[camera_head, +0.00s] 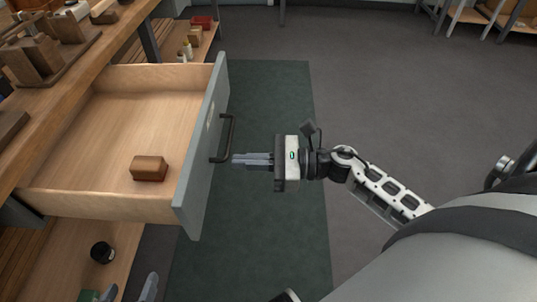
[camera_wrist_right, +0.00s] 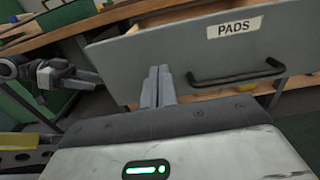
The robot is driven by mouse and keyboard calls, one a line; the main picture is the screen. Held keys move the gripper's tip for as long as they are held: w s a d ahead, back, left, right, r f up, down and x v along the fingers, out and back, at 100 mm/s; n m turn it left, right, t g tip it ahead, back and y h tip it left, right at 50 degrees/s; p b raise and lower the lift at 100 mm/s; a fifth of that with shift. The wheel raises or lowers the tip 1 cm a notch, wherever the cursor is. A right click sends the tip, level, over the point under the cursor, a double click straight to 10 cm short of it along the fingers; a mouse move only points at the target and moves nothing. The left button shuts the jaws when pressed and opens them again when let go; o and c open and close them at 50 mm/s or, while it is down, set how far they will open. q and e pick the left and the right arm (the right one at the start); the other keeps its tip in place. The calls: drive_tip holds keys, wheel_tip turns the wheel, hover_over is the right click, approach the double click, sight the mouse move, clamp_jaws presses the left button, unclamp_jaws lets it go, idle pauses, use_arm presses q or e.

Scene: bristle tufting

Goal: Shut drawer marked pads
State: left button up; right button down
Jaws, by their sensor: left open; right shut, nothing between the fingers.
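The drawer (camera_head: 201,150) is pulled well out from the wooden bench, its grey front facing right. In the right wrist view its front (camera_wrist_right: 150,48) carries a white label reading PADS (camera_wrist_right: 235,27) above a dark bar handle (camera_wrist_right: 236,79). The handle (camera_head: 229,138) also shows in the head view. A brown block (camera_head: 149,168) lies inside the drawer. My right gripper (camera_head: 236,160) is shut and empty, its fingertips close to the front near the handle; I cannot tell if they touch. My left gripper (camera_head: 129,292) is open at the bottom edge, mostly out of frame, below the drawer.
The bench top (camera_head: 75,75) holds wooden fixtures above the drawer. A lower shelf (camera_head: 120,240) carries a dark round item (camera_head: 102,252). A green mat (camera_head: 285,90) covers the floor in front.

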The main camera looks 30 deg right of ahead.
sight(201, 160)
drive_tip(key=x, duration=0.6)
drive_tip(key=shift+w, duration=0.1)
drive_tip(key=shift+a, duration=0.1)
